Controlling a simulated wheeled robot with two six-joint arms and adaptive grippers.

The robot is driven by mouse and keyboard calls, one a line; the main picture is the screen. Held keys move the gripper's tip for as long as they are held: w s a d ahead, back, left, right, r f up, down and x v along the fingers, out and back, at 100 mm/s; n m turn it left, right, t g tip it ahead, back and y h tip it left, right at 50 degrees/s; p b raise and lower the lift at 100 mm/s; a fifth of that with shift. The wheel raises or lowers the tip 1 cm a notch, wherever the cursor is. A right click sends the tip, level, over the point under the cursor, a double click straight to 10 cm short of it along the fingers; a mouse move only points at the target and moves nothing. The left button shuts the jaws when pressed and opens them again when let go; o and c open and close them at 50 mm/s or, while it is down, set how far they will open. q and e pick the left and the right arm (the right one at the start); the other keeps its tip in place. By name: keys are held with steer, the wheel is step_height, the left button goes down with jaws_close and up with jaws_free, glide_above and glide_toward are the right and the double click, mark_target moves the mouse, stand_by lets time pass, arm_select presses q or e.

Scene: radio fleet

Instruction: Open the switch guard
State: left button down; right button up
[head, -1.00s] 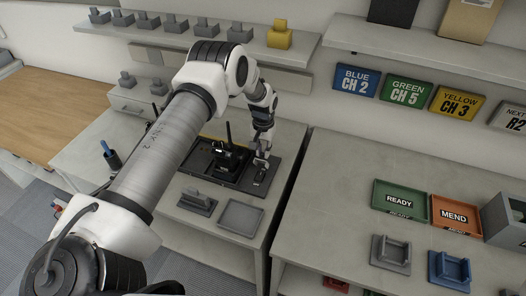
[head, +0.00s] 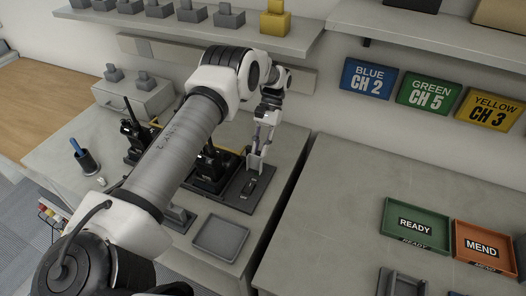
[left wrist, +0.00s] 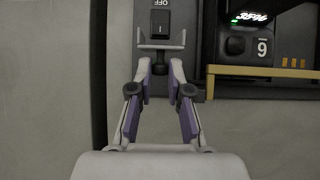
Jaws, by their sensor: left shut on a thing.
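The dark switch panel (head: 245,195) lies on the bench, and a small switch (head: 249,186) shows on it. In the left wrist view the black rocker switch (left wrist: 160,22) is bare, with an OFF label above it. A pale grey piece with short raised ends, which looks like the guard (left wrist: 162,46), crosses just below the switch. My left gripper (head: 256,166) is over the panel's far part. In the wrist view its fingertips (left wrist: 161,66) are at the guard and shut on it. How far the guard is tilted I cannot tell. My right gripper is not in view.
A black radio (head: 208,168) stands close left of the panel, partly behind my left arm; its lit display (left wrist: 249,17) shows in the wrist view. An empty grey tray (head: 220,238) is in front. Green (head: 415,240) and orange (head: 485,262) trays lie on the right bench.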

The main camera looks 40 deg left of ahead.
arm_select(q)
steer(key=shift+w+f+g+b, duration=0.1)
steer(key=shift+f+g+b, duration=0.2)
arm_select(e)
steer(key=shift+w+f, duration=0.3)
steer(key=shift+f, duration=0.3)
arm_select(q)
steer(key=c, duration=1.1)
jaws_free()
steer(key=shift+r, duration=0.15)
